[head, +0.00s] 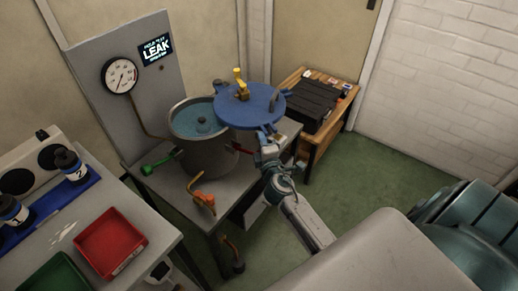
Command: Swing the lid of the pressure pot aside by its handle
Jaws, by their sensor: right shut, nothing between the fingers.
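The pressure pot (203,150) is a grey metal vessel on a small grey bench. Its mouth is largely uncovered and shows bluish water with a round object (202,125) in it. The blue lid (250,112) lies to the right of the mouth, level, overlapping at most the rim's right edge. It carries a yellow valve (239,84) and a dark upright handle (274,101). My right gripper (267,136) is shut and empty at the lid's near edge, beside a blue lug. I cannot tell whether it touches the lid. My left gripper is out of view.
A gauge panel (150,55) with a LEAK display stands behind the pot. A green-handled valve (158,163) and an orange-handled part (202,198) stick out in front. A wooden table (313,145) with a black case stands right. A red tray (110,243) is at lower left.

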